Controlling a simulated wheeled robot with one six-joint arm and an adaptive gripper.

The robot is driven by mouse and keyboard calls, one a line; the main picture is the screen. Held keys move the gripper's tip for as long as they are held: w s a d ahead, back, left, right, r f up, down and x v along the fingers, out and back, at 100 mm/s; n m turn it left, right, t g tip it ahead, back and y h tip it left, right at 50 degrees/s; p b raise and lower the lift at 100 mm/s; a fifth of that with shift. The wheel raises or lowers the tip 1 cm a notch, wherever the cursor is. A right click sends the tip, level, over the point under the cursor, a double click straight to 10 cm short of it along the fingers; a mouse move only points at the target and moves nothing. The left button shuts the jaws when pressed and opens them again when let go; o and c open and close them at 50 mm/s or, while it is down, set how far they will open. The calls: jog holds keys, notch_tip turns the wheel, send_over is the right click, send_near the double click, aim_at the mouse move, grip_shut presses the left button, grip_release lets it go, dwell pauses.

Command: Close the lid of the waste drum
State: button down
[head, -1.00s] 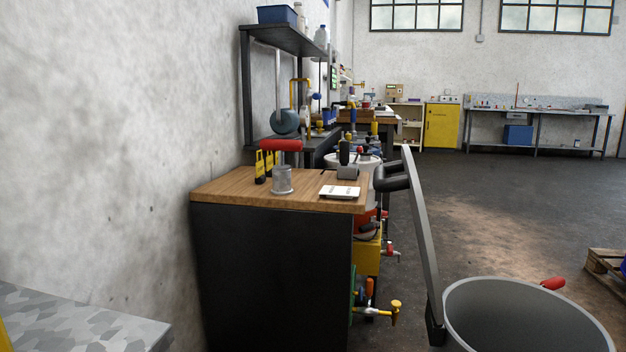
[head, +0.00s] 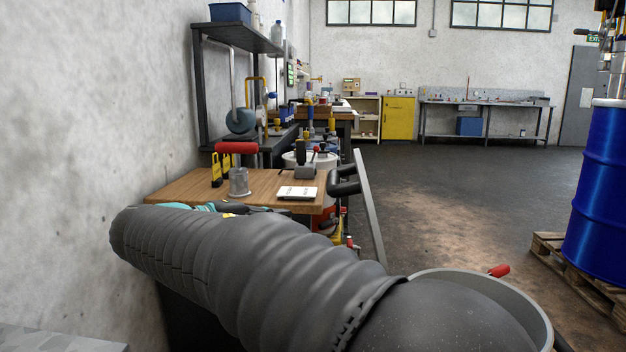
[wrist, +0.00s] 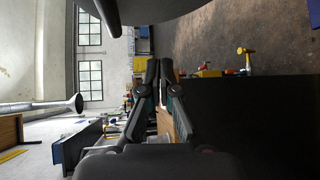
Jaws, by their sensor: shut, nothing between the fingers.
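The waste drum (head: 540,318) is a grey open-topped drum at the lower right of the head view, its rim partly hidden by my arm. Its lid (head: 371,215) stands up steeply, edge-on, at the drum's left side, with a black handle (head: 344,186) facing left. My arm hides the lid's lower end. My gripper (wrist: 160,68) is shut and empty in the wrist view. In the head view it is mostly hidden behind my arm, low near the wooden bench, left of the lid. In the wrist view a dark curved shape at the top looks like the lid.
A blue drum (head: 600,195) stands on a pallet (head: 560,262) at the right. A red grip (head: 499,271) sticks out at the waste drum's rim. The floor beyond is clear.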

jog(key=a+r+t+h, duration=0.2)
jog(key=a+r, duration=0.2)
jog(key=a, duration=0.1)
jog(key=w+d+b, duration=0.1)
jog(key=w+d, duration=0.5)
jog(key=d, duration=0.5)
jog(key=shift+r+m+b, duration=0.35)
jog(key=shift+r+m, duration=0.05)
jog(key=shift+r, duration=0.05)
jog(key=shift+s+r, duration=0.1)
